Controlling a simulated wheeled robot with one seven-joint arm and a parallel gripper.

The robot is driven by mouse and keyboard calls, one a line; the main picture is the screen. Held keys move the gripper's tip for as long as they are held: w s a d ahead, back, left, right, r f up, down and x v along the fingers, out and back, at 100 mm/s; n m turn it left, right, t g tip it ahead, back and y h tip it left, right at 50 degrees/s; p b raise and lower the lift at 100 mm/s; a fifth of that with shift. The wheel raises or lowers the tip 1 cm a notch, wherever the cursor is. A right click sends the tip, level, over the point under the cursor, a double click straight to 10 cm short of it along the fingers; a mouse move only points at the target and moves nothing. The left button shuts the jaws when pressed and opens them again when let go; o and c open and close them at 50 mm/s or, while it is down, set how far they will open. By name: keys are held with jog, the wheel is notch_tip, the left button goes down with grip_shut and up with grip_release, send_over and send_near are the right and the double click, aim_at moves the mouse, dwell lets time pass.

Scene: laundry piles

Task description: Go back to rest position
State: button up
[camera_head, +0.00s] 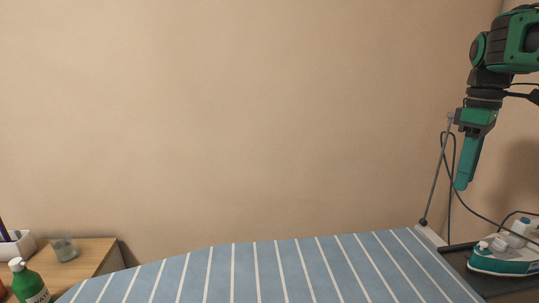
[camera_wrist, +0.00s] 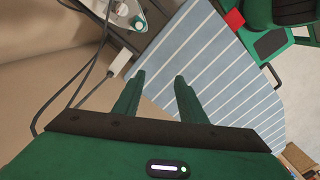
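My gripper (camera_head: 461,187) hangs at the upper right in the head view, pointing down, above the right end of the ironing board. In the wrist view my gripper (camera_wrist: 160,76) shows two green fingers apart with nothing between them. It is open and empty. It touches nothing that I can see.
A striped blue ironing board (camera_head: 270,270) spans the bottom. A green and white iron (camera_head: 503,262) rests at its right end, with a cable and thin rod (camera_head: 436,180) near my gripper.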

jog(key=s+a+f+m, duration=0.1)
jog(key=s+f+m, duration=0.6)
jog(key=s, duration=0.5)
jog(key=s+a+f+m, duration=0.1)
jog(key=s+f+m, duration=0.6)
jog(key=s+f, duration=0.5)
jog(key=shift+s+a+f, duration=0.15)
jog(key=shift+a+f, duration=0.1)
jog(key=shift+w+f, duration=0.2)
jog(key=shift+w, duration=0.45)
